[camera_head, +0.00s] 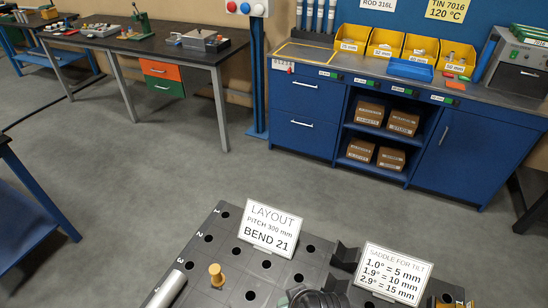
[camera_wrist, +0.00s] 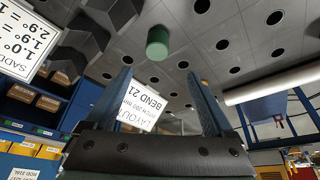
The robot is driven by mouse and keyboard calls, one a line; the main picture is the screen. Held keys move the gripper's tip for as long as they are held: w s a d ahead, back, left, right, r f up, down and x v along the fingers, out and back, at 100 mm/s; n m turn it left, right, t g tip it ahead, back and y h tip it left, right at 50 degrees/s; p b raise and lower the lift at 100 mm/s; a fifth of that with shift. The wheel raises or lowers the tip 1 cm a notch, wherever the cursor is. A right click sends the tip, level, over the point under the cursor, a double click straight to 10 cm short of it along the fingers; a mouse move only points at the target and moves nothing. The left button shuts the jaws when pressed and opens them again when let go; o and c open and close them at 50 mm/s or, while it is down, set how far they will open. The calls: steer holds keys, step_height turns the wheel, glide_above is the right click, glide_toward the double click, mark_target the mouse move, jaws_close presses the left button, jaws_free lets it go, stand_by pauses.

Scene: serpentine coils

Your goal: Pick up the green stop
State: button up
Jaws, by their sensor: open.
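The green stop (camera_wrist: 157,42) is a short green cylinder standing on the dark plate with holes, upper middle in the wrist view. My gripper (camera_wrist: 159,74) is open, with one finger on each side of the picture's middle. The stop shows between and beyond the fingertips, apart from both, and nothing is held. In the head view a small green bit (camera_head: 283,301) shows at the bottom edge beside my dark wrist; most of it is hidden or cut off.
The plate (camera_head: 207,245) carries a yellow peg (camera_head: 216,275), a pale tube (camera_head: 168,289), a BEND 21 sign (camera_head: 268,228), a saddle sign (camera_head: 393,273) and dark blocks (camera_head: 345,256). Blue cabinets (camera_head: 305,110) and a workbench (camera_head: 150,48) stand behind, across open floor.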

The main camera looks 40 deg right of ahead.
steer(key=x, duration=0.6)
steer(key=shift+s+d+f, duration=0.1)
steer(key=shift+s, duration=0.25)
steer(key=shift+w+f, duration=0.3)
steer(key=shift+f, duration=0.15)
steer(key=shift+p+x, duration=0.55)
steer(key=shift+x, duration=2)
steer(key=shift+s+d, duration=0.15)
jaws_close()
